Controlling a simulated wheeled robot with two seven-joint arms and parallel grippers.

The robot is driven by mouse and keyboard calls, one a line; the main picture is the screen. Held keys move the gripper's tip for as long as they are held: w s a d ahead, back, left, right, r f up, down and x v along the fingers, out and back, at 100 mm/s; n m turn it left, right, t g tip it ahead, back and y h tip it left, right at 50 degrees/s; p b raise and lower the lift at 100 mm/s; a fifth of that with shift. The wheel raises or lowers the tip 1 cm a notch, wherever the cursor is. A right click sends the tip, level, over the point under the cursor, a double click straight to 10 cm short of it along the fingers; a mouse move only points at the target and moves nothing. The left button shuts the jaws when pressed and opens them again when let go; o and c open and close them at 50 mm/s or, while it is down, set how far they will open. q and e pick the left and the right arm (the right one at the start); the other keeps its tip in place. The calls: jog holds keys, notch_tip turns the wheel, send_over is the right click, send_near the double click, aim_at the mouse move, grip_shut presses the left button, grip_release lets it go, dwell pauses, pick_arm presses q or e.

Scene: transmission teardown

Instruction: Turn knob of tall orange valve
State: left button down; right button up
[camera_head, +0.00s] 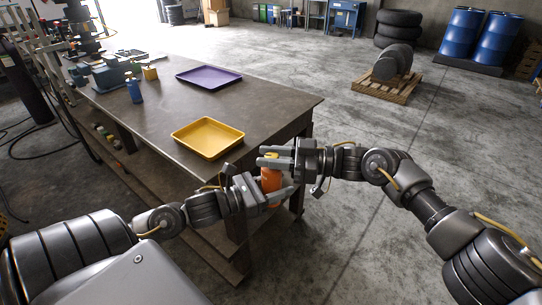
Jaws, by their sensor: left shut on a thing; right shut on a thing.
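The tall orange valve (271,182) is upright in the air between my two grippers, just off the near corner of the table. My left gripper (280,192) comes in from the left and is shut around the valve's orange lower body. My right gripper (270,163) comes in from the right, higher up, and is shut on the valve's top, where the knob is. The fingers hide much of the knob and part of the body, so I cannot tell how far the knob is turned.
The dark workbench (262,102) holds a yellow tray (208,152), a purple tray (209,90) and, at the far left, a blue bottle-like item (134,91) among other parts. A pallet (387,90) stands on the floor beyond. Floor to the right is open.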

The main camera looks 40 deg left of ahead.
dwell(0.5)
jog(key=o, duration=0.9)
jog(key=shift+o, duration=0.2)
jog(key=v, duration=1.2)
